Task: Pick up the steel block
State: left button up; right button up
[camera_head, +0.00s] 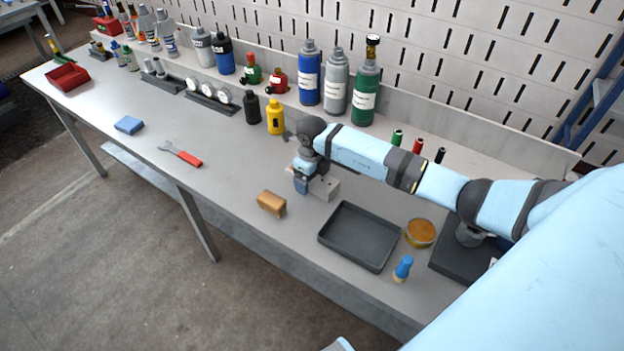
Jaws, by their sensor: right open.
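The steel block (328,188), a light grey block, sits on the bench just right of my right gripper in the head view. My right gripper (302,184) is open and low over the bench at the block's left end. It hides part of the block, and I cannot tell whether they touch. My left gripper is not in view.
A tan block (271,204) lies in front of the right gripper, and a black tray (358,237) to its right. A yellow bottle (275,117) and tall cylinders (337,82) stand behind. A red-handled wrench (182,154) lies left, with bare bench between.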

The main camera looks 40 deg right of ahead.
jog(key=c, duration=1.2)
jog(key=shift+r, duration=0.1)
